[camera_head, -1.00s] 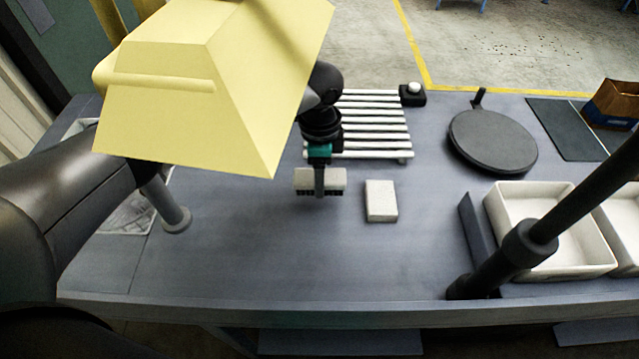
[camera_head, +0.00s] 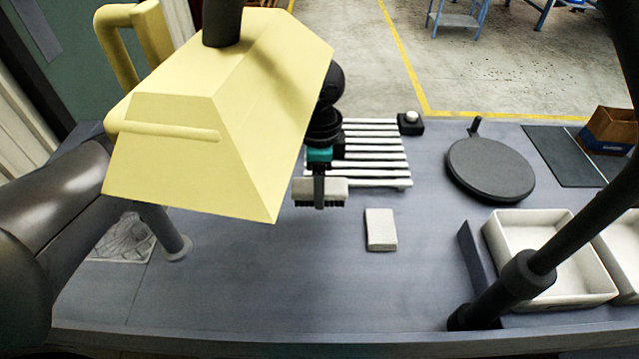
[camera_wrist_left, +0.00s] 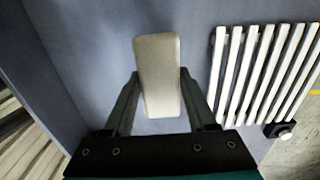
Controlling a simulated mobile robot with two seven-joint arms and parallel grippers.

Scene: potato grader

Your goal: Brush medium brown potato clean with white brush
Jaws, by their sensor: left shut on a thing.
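My left gripper (camera_head: 319,196) is shut on a white brush (camera_head: 335,187) with dark bristles facing down. The brush is held level over the table, just in front of the slatted rack, with its bristles apart from the white block to its right. In the left wrist view the brush (camera_wrist_left: 158,75) sits between the two fingers (camera_wrist_left: 160,103), its pale back toward the camera. I see no potato in either view; the large yellow hood hides part of the table and of my left arm. My right gripper is out of view.
A yellow hood (camera_head: 200,170) hangs over the left side. A white block (camera_head: 380,230) lies mid-table. A white slatted rack (camera_head: 375,155), a black round plate (camera_head: 490,170), a white tray (camera_head: 505,285) and a black pole (camera_head: 530,270) stand around. The front middle is clear.

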